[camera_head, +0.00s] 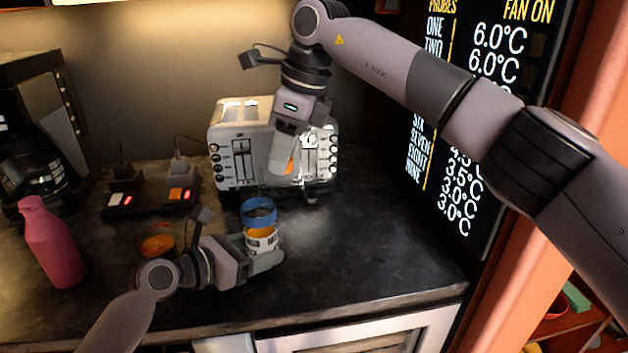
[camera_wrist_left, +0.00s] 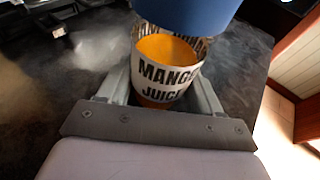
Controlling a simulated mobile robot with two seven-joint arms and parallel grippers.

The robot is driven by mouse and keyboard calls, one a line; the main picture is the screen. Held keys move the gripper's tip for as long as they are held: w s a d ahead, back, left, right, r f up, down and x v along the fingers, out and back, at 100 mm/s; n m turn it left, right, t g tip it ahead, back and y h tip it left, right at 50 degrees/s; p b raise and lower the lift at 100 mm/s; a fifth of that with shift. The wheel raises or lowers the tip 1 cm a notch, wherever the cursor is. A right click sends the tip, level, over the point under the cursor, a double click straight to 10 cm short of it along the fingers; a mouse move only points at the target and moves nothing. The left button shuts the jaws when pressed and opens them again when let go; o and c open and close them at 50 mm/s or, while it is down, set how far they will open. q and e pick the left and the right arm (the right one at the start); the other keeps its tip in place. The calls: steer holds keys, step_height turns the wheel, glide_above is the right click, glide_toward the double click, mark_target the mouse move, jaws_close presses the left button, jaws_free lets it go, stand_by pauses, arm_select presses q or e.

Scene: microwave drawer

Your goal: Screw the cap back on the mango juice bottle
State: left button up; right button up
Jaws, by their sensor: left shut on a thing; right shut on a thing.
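My right gripper (camera_head: 288,166) is above and behind the bottle, in front of the toaster, pointing down. It is shut on a small orange thing (camera_head: 290,168), apart from the bottle. Only a sliver of this shows, so I cannot tell surely that it is the cap.
An orange disc (camera_head: 157,246) lies on the counter (camera_head: 345,255). A toaster (camera_head: 230,150), a switch box (camera_head: 150,198), a pink bottle (camera_head: 53,245) and a coffee machine (camera_head: 40,120) stand around. The counter's right is clear.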

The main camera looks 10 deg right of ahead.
mark_target(253, 170)
steer(key=a+r+m, duration=0.2)
steer(key=a+r+m+t, duration=0.1)
steer(key=a+r+m, duration=0.1)
steer(key=shift+w+a+m+h, duration=0.1)
steer(key=shift+a+m+h, duration=0.15)
steer(key=shift+m+h, duration=0.15)
steer(key=shift+f, duration=2)
steer(key=shift+f, duration=0.75)
stand_by(1.0)
steer(key=o, duration=1.3)
steer(key=shift+o, duration=0.2)
steer(key=shift+r, duration=0.2)
steer(key=shift+r, duration=2.9)
